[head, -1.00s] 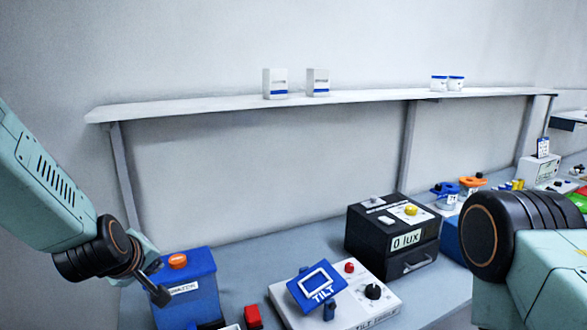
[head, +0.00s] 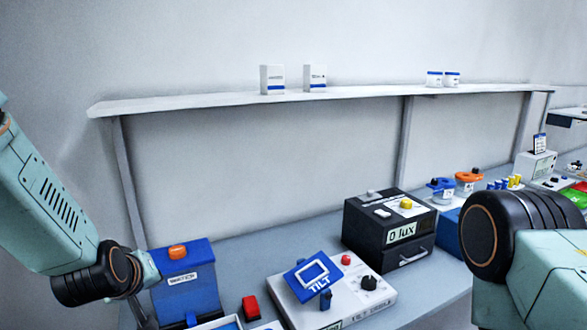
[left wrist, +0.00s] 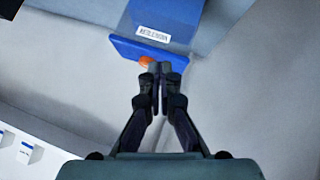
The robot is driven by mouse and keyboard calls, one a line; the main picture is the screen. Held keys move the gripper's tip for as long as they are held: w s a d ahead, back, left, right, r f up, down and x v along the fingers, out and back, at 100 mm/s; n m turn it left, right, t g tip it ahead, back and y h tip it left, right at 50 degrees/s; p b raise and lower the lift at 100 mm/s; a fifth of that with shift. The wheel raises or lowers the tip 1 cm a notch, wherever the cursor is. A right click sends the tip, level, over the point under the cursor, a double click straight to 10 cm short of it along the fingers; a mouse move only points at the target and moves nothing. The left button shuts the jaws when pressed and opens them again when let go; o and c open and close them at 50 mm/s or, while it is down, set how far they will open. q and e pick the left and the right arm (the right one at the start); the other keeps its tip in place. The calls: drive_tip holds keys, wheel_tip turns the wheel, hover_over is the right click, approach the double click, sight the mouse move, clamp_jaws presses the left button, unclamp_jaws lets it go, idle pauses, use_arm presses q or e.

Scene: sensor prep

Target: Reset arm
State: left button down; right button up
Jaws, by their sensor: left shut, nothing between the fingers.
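My left arm comes in from the left in the head view, and its gripper (head: 146,318) hangs down just left of a blue box with an orange knob (head: 190,280). In the left wrist view the left gripper (left wrist: 160,70) is shut with its fingertips together and nothing between them. The blue box (left wrist: 170,20) and its blue lid (left wrist: 118,46) show beyond the fingertips there, with the orange knob (left wrist: 146,61) partly hidden behind the fingers. My right arm is at the right of the head view, but its gripper is out of frame.
A white TILT device (head: 345,300) with a blue tilted plate and a black 0 lux box (head: 368,238) stand on the grey bench. A red block (head: 250,307) is near the front. Small white boxes (head: 272,79) sit on the shelf (head: 200,104).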

use_arm(q)
drive_tip(key=s+d+f+m+g+b, duration=0.1)
drive_tip(key=s+f+m+g+b, duration=0.15)
drive_tip(key=s+f+b, duration=0.75)
drive_tip(key=s+d+f+m+g, duration=0.25)
drive_tip(key=s+f, duration=0.35)
drive_tip(key=f, duration=1.1)
drive_tip(key=s+f+m+g+h+b, duration=0.1)
drive_tip(key=s+f+g+b, duration=0.3)
drive_tip(key=s+f+b, duration=0.6)
drive_tip(key=s+f, duration=0.8)
drive_tip(key=s, duration=0.2)
drive_tip(key=shift+s+d+f+m, duration=0.15)
drive_tip(key=shift+d+f+m, duration=0.15)
drive_tip(key=shift+d+f, duration=0.1)
drive_tip(key=shift+f, duration=0.1)
